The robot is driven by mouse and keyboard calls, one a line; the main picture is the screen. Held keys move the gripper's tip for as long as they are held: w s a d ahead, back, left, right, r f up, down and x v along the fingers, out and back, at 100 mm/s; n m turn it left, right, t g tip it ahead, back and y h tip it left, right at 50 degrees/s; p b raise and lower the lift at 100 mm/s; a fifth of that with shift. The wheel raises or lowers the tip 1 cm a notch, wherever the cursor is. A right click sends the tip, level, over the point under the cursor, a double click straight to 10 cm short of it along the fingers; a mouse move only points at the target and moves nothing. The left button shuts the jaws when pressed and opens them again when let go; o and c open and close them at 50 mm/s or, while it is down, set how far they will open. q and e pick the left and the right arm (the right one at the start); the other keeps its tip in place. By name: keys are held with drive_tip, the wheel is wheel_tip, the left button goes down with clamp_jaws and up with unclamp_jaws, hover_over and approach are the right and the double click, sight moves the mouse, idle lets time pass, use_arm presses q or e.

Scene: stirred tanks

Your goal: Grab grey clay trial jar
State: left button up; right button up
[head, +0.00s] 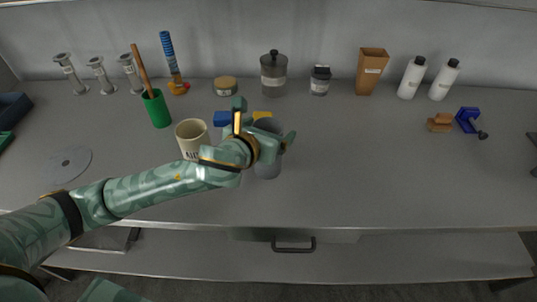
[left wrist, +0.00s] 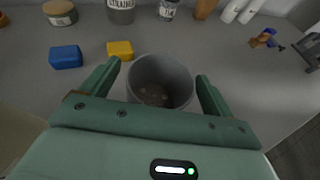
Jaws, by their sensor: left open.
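A grey open-topped jar (head: 267,168), which I take for the grey clay trial jar, stands on the bench in the head view, partly hidden by my left gripper. In the left wrist view the same jar (left wrist: 160,98) stands upright, with some pale bits at its bottom. My left gripper (head: 266,121) is open at the jar. In the left wrist view its fingers (left wrist: 158,80) lie on either side of the jar, with a small gap visible on each side. My right gripper is not in view.
A cream mug (head: 191,139) stands just left of the jar. A blue block (left wrist: 66,57) and a yellow block (left wrist: 120,50) lie behind it. A dark lidded canister (head: 273,75) and white bottles (head: 411,79) stand along the wall.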

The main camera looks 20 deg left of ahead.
use_arm(q)
drive_tip(key=shift+w+f, duration=0.1)
drive_tip(key=shift+w, duration=0.1)
drive_tip(key=shift+s, duration=0.1)
drive_tip(key=c, duration=1.4)
